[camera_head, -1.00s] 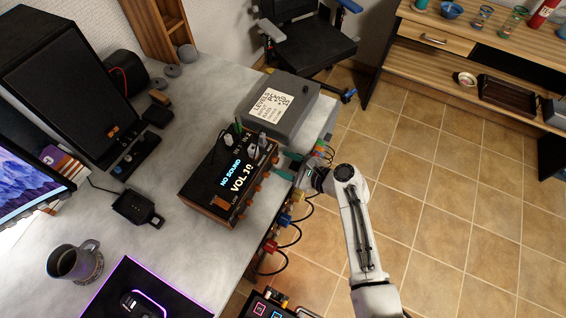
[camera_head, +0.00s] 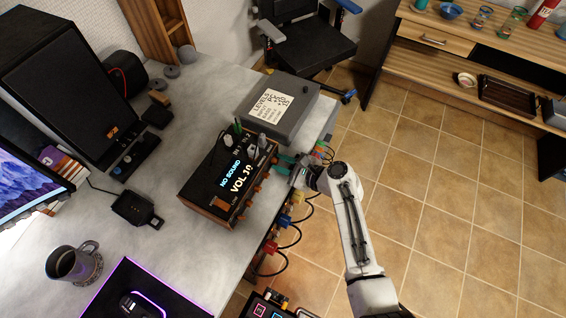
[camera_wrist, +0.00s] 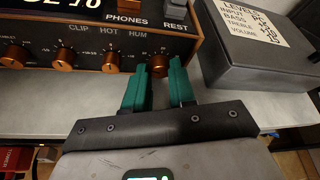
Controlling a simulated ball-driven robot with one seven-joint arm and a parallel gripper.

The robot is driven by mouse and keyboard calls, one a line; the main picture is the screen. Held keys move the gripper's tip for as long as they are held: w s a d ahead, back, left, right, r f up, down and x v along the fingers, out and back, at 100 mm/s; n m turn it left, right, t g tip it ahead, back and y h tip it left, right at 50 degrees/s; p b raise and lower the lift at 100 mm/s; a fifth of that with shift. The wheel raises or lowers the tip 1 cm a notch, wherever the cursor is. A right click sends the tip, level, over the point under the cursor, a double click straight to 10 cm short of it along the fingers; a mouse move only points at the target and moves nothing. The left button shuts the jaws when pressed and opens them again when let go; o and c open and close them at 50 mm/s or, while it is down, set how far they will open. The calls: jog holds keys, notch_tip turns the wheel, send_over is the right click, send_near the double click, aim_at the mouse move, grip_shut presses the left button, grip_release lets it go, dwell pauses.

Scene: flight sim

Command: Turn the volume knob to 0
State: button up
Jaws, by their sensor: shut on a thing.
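The amplifier (camera_head: 205,201) is an orange and black box on the grey desk, its display reading "NO SOUND" and "VOL 10". In the wrist view, a row of copper-coloured knobs runs along its front. The rightmost knob (camera_wrist: 159,62) sits between the green fingers of my gripper (camera_wrist: 160,72), which is shut on it. The knob's pointer and label are partly hidden by the fingers. In the head view my gripper (camera_head: 284,161) reaches the amplifier's front right end from the right.
A grey box (camera_head: 303,107) with a levels note stands beside the amplifier. Plugs and coloured cables (camera_head: 290,237) hang below the desk edge. A mug (camera_head: 66,265), a speaker (camera_head: 62,85) and a black dock (camera_head: 138,209) stand left. Tiled floor at right is open.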

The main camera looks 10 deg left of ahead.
jog(key=shift+f, duration=0.1)
grip_shut()
jog(key=shift+s+f+n+t+b, duration=0.2)
jog(key=shift+n+t+b, duration=0.4)
jog(key=shift+n+b, duration=0.3)
jog(key=n+b, duration=0.1)
jog(key=b, duration=0.1)
jog(key=n+t+b, duration=0.1)
jog(key=b, duration=0.1)
jog(key=shift+f+t, duration=0.25)
jog(key=shift+t, duration=0.05)
jog(key=n+b, duration=0.1)
jog(key=b, duration=0.2)
jog(key=shift+n+t, duration=0.4)
jog(key=shift+s+r+n+t+b, duration=0.1)
jog(key=shift+n+t+b, duration=0.2)
jog(key=shift+n+b, duration=0.35)
jog(key=shift+a+b, duration=0.1)
jog(key=shift+b, duration=0.2)
jog(key=o, duration=0.9)
grip_release()
jog(key=shift+r, duration=0.1)
